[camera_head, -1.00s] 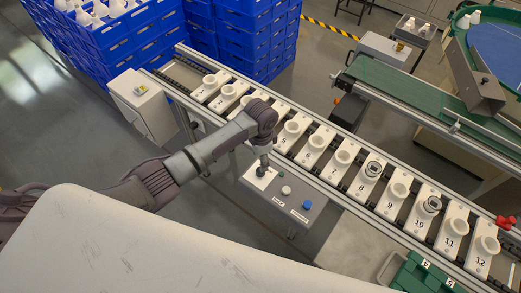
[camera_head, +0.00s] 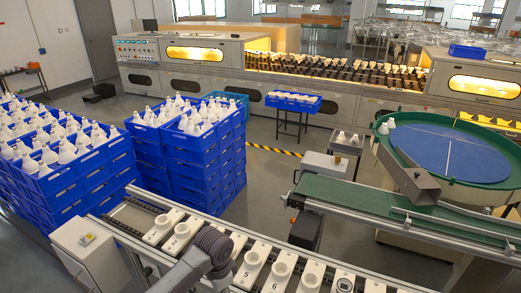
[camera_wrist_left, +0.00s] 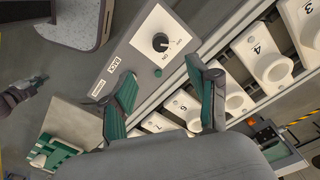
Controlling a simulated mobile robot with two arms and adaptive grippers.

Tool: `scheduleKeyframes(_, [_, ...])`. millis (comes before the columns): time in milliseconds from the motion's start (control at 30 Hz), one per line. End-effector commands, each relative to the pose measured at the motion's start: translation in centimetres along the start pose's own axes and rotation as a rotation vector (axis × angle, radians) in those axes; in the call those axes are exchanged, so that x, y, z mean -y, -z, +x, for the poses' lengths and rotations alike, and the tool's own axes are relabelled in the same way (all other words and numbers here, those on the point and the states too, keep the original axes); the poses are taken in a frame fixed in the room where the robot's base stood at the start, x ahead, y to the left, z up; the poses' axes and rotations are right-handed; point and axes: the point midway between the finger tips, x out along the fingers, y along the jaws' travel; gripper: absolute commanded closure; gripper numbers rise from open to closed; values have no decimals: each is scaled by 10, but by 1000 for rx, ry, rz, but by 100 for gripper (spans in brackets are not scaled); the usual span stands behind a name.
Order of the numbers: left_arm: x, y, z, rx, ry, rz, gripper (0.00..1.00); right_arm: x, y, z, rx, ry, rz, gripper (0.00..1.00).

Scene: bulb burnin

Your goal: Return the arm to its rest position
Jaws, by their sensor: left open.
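My left arm (camera_head: 200,258) shows at the bottom of the head view, bent over the numbered socket row. Its gripper is below the picture there. In the left wrist view my left gripper (camera_wrist_left: 160,70) is open, with green-padded fingers apart and nothing between them. Beyond the fingertips is a grey control box with a white plate and a black rotary knob (camera_wrist_left: 160,42). A dark gripper with green pads, apparently my right one (camera_wrist_left: 24,92), is at the left edge, too small to judge.
White numbered sockets (camera_wrist_left: 268,66) line the conveyor beside the gripper. Blue crates (camera_head: 200,160) with white bulbs stand behind the conveyor at left. A green belt (camera_head: 370,205) and blue round table (camera_head: 450,150) are at right. A white cabinet (camera_head: 90,255) is at lower left.

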Motion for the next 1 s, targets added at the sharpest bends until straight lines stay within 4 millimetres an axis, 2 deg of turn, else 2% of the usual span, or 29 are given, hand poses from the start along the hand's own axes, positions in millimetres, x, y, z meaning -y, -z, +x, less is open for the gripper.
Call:
scheduleKeyframes(167, [-52, -9, 15, -74, -27, -45, 40, 0, 0, 0, 0, 0, 0, 100])
scheduleKeyframes(233, [-80, -20, 18, -126, -35, -99, 40, 0, 0, 0, 0, 0, 0, 100])
scheduleKeyframes(300, [-105, -36, 16, -175, -35, -177, 40, 0, 0, 0, 0, 0, 0, 100])
scheduleKeyframes(400, [-128, -64, 7, -228, -20, -299, 40, 0, 1, 0, -1, 0, 0, 100])
scheduleKeyframes(700, [-153, -135, -21, -277, 52, -549, 40, 0, -1, 0, 0, 1, 0, 100])
scheduleKeyframes(1000, [-163, -188, -47, -278, 127, -707, 40, 0, 0, 0, -1, 1, 0, 100])
